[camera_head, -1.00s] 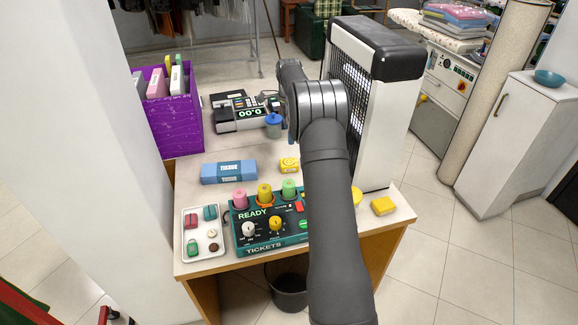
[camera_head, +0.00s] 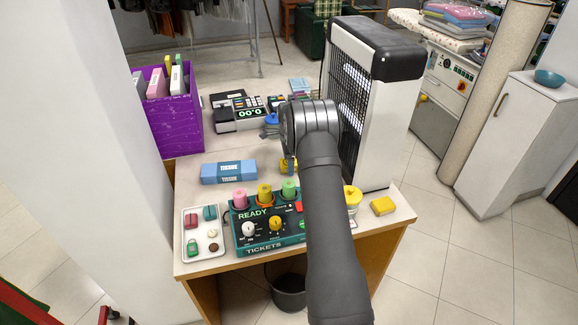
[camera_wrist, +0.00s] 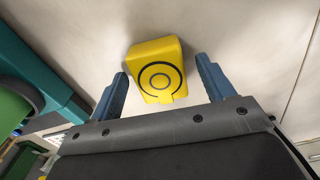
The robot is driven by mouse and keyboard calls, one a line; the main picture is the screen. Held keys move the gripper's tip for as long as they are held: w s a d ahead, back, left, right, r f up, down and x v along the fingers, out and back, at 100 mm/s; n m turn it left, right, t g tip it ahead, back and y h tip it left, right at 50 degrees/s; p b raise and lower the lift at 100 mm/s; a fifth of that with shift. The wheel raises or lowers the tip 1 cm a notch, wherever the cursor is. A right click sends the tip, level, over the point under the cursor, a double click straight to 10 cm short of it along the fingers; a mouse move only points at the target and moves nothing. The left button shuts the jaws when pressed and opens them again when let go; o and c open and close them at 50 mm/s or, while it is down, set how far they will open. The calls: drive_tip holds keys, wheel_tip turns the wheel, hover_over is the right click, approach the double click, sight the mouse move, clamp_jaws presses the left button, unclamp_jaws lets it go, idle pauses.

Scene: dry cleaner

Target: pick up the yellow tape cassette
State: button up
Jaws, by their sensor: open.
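The yellow tape cassette (camera_wrist: 157,82) is a rounded yellow block with a dark ring mark. In the wrist view it lies on the pale counter, ahead of and between the two blue fingers of my gripper (camera_wrist: 161,66). The gripper is open, with a gap on each side of the cassette. I cannot tell how far the fingertips are above the counter. In the head view only a yellow sliver of the cassette (camera_head: 283,166) shows beside my arm, which hides the rest and most of the gripper.
A green ticket console (camera_head: 262,234) with colored cylinders stands in front. A blue tissue box (camera_head: 229,172) is left, and a tall black-and-white unit (camera_head: 389,110) close on the right. A second yellow block (camera_head: 383,206) lies at the right edge. A white tray (camera_head: 205,253) is front left.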

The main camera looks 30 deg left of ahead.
drive_tip(key=shift+f, duration=0.3)
drive_tip(key=c, duration=1.1)
drive_tip(key=shift+o, duration=0.2)
drive_tip(key=shift+r, duration=0.1)
